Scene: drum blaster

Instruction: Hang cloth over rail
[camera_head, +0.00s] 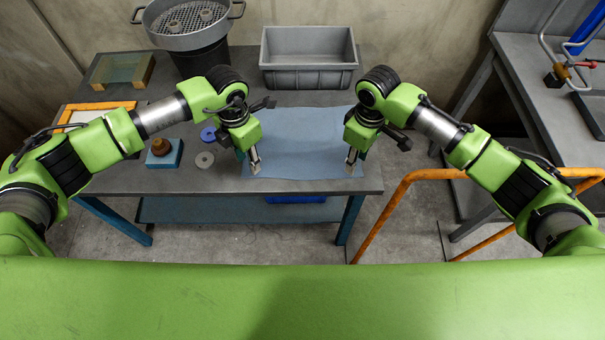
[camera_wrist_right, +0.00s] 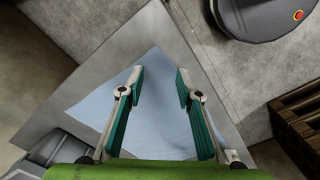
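A light blue cloth (camera_head: 301,140) lies flat on the grey table (camera_head: 368,186), near its front right part. It also shows under the gripper in the right wrist view (camera_wrist_right: 155,95). An orange rail (camera_head: 425,174) stands on the floor to the right of the table, with no cloth on it. My left gripper (camera_head: 254,164) points down at the cloth's front left corner; its finger gap is unclear. My right gripper (camera_head: 351,161) is over the cloth's front right corner. In the right wrist view its fingers (camera_wrist_right: 160,72) are apart, with nothing gripped between them.
A grey bin (camera_head: 308,80) and a sieve on a dark bucket (camera_head: 190,35) stand at the table's back. Blue and grey discs (camera_head: 205,160) and a blue block with a brown knob (camera_head: 164,158) lie left of the cloth. A workbench (camera_head: 550,95) stands at right.

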